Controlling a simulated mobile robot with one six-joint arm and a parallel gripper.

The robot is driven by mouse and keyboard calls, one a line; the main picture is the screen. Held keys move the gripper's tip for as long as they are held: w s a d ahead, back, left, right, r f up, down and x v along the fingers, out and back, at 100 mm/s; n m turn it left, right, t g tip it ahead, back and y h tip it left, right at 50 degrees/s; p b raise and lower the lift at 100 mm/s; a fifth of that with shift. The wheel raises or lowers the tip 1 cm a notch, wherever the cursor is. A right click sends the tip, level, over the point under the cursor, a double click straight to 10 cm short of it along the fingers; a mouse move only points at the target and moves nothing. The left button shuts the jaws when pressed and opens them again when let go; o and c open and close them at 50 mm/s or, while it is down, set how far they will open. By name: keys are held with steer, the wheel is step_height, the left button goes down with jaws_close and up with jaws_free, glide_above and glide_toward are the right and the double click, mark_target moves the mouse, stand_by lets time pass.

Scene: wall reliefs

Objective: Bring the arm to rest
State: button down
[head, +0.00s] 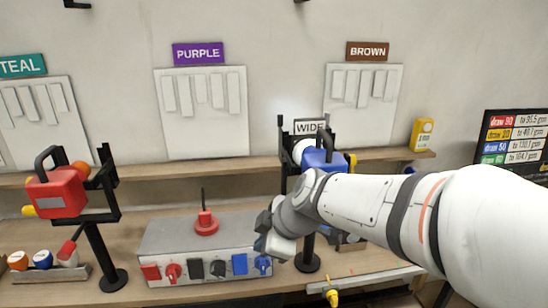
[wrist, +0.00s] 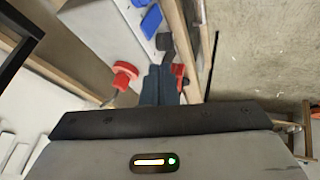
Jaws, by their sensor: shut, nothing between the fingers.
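My arm (head: 370,205) reaches in from the right of the head view, stretched across the front of the workbench. My gripper (head: 263,222) is at its left end, in front of the right part of a grey control box (head: 160,238). In the wrist view the dark fingers of my gripper (wrist: 160,75) are together, with nothing seen between them. They point toward the box's row of switches. Whether the fingers touch the box cannot be told. My arm hides part of the bench and of the stand behind it.
A red device (head: 57,192) sits on a black stand at left. A blue device (head: 322,158) on another stand is close behind my arm. A shelf (head: 225,165) runs along the wall under several white relief panels (head: 205,130). Open floor (wrist: 260,50) shows in the wrist view.

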steer(key=s+d+f+m+h, duration=0.1)
steer(key=s+d+m+h, duration=0.1)
steer(key=s+d+m, duration=0.4)
steer(key=s+d+f+m+g+h, duration=0.1)
steer(key=s+d+m+h, duration=0.2)
steer(key=s+d+m, duration=0.3)
steer(key=d+m, duration=0.5)
steer(key=d, duration=0.1)
steer(key=shift+d+f+m+h, duration=0.3)
steer(key=shift+d+m, duration=0.05)
steer(key=shift+m, duration=0.05)
steer(key=c, duration=2.1)
jaws_free()
